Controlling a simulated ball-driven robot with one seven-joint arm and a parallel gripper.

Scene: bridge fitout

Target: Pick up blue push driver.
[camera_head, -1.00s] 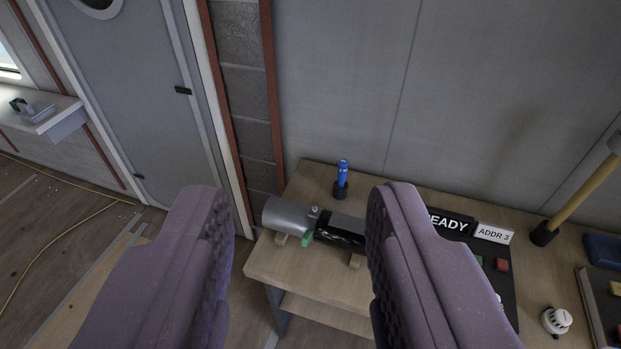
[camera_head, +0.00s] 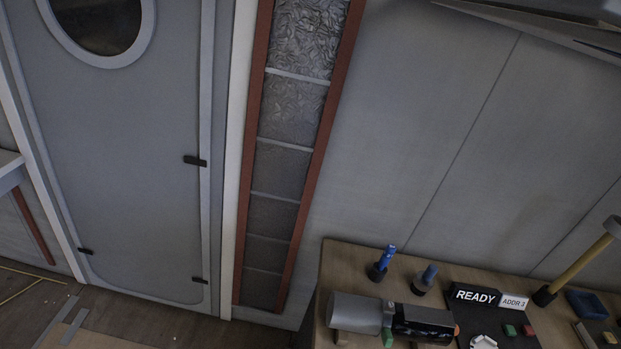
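Two blue tools stand in dark round holders at the back of the wooden bench, low in the picture. The left blue tool (camera_head: 387,257) is bright blue, slim and slightly tilted. The right blue tool (camera_head: 429,274) is shorter and duller blue. I cannot tell for certain which one is the push driver. My gripper is out of the picture, so its opening and any contents are hidden. Nothing visible touches either tool.
A grey and black cylinder (camera_head: 358,313) lies in front of the tools, with a green block (camera_head: 387,338) beside it. A READY sign (camera_head: 475,296), an ADDR 3 sign (camera_head: 514,301) and a yellow-handled tool (camera_head: 578,264) stand to the right. A wall rises behind.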

